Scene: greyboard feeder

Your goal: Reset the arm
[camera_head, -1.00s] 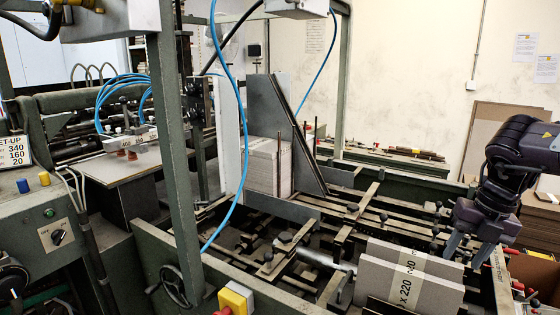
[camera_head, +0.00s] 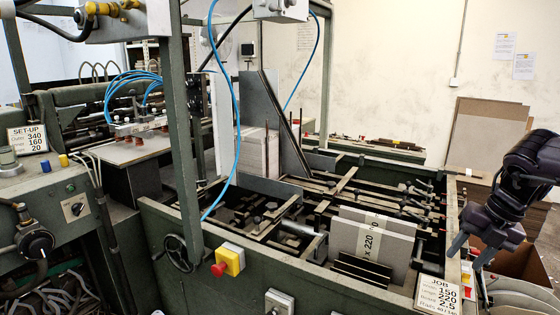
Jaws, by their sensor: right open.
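My right gripper (camera_head: 468,257) shows at the right of the head view, at the end of my dark right arm. Its two fingers point down and are apart, with nothing between them. It hangs near the right edge of the green machine frame, to the right of the greyboard stack (camera_head: 372,238). That stack stands upright in the feeder with a printed label band around it, and the gripper appears clear of it. My left gripper is not in view.
A taller stack of boards (camera_head: 258,152) stands at the back of the feeder. A job card (camera_head: 437,295) is at the front right corner of the frame. A yellow box with a red button (camera_head: 229,260) is on the front side. Brown boards (camera_head: 488,134) lean on the wall.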

